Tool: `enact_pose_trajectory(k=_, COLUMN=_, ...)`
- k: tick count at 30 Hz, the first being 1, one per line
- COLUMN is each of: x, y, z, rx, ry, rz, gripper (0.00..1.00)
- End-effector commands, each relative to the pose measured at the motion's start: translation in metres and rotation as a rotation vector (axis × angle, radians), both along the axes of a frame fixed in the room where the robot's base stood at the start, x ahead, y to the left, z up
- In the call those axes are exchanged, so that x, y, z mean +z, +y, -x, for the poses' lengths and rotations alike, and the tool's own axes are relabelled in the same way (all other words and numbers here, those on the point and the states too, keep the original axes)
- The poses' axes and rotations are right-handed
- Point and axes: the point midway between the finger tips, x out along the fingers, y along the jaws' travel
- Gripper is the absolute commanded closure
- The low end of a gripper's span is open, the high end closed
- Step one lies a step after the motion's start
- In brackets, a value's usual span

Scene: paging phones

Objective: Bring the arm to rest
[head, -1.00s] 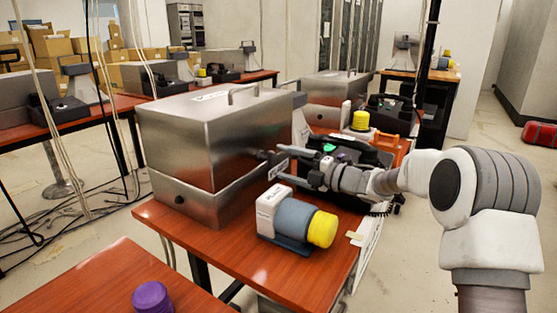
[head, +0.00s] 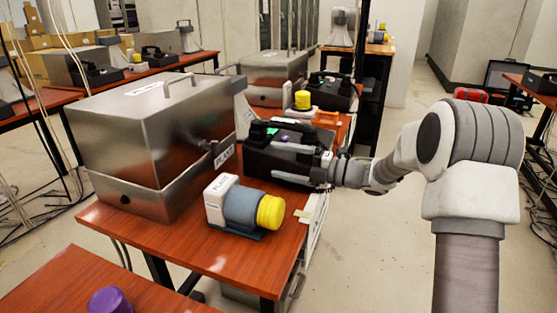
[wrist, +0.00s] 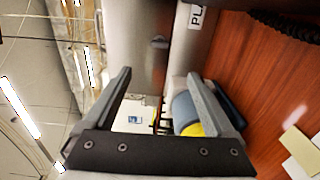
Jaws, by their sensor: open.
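My gripper (head: 277,155) is at the end of my white and grey arm, in front of the black phone unit (head: 262,158) in the head view. Its fingers point left toward the steel box (head: 150,125). In the wrist view the two fingers of my gripper (wrist: 158,77) stand wide apart with nothing held between them. The grey-blue cylinder with a yellow cap (head: 243,208) lies on the table near my gripper. It shows partly behind one finger in the wrist view (wrist: 185,108).
The red-brown table (head: 200,260) carries these things. A yellow-topped part (head: 302,100) and another steel box (head: 270,75) stand farther back. A purple knob (head: 110,300) is at the front left. Open floor (head: 370,250) lies right of the table.

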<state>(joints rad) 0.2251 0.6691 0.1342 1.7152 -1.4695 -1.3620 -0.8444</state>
Motion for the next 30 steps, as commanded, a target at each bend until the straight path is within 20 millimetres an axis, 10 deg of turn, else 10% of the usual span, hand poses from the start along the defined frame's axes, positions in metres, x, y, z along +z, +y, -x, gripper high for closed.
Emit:
enact_pose_trajectory(k=11, x=0.032, y=-0.008, z=-0.019, rx=-0.196, ry=0.056, rz=0.034, gripper=0.1)
enact_pose_trajectory(k=19, x=0.082, y=-0.049, z=-0.032, rx=-0.594, ry=0.218, rz=0.018, gripper=0.1)
enact_pose_trajectory(k=30, x=0.121, y=-0.126, z=0.019, rx=-1.092, ry=0.518, rz=-0.16, gripper=0.1)
